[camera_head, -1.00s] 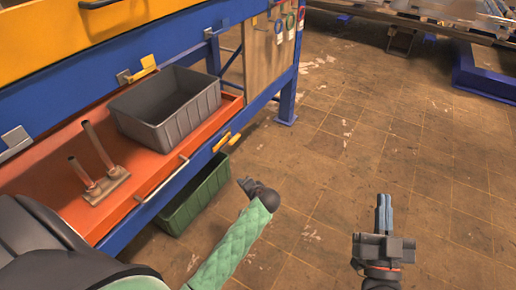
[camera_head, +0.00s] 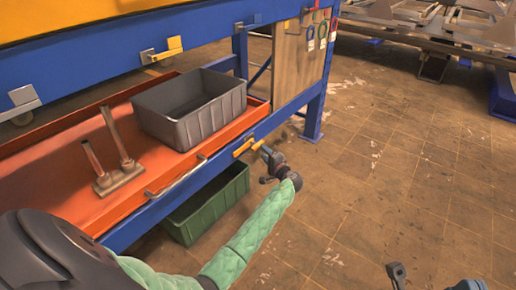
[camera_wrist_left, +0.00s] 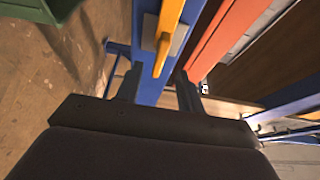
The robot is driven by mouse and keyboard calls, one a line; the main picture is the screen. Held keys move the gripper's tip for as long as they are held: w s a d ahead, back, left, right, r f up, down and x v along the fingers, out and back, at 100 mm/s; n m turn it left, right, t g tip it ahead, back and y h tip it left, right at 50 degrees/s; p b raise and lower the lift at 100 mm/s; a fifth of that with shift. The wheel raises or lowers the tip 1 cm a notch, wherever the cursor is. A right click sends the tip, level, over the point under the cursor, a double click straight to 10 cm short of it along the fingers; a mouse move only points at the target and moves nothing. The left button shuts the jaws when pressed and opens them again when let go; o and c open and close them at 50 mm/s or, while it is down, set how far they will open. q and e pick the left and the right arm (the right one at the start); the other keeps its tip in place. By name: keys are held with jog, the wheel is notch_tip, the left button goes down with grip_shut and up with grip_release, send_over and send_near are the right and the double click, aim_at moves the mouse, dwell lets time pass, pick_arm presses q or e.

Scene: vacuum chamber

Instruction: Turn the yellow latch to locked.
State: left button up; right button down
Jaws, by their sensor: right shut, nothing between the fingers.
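Two yellow latches show in the head view. The lower yellow latch (camera_head: 244,148) sits on the blue beam along the front of the orange tray. The upper yellow latch (camera_head: 163,50) sits on the blue beam under the yellow panel. My left gripper (camera_head: 262,149) is right at the lower latch, close to its right end. In the left wrist view the yellow handle (camera_wrist_left: 163,45) points down toward the gap between my open left fingers (camera_wrist_left: 158,88). I cannot tell whether they touch it. My right gripper (camera_head: 397,272) is shut and empty at the bottom edge, partly cut off.
A grey bin (camera_head: 192,112) and a brown metal part with two upright posts (camera_head: 121,178) stand on the orange tray (camera_head: 62,187). A green bin (camera_head: 207,205) stands beneath. A metal handle (camera_head: 176,178) sticks out at the tray's front. The floor at right is open.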

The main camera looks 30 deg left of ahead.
aim_at(259, 147)
pick_arm(q)
jog(key=b+x, duration=0.1)
jog(key=x, duration=0.5)
jog(key=shift+w+a, duration=0.1)
jog(key=shift+a, duration=0.15)
grip_shut()
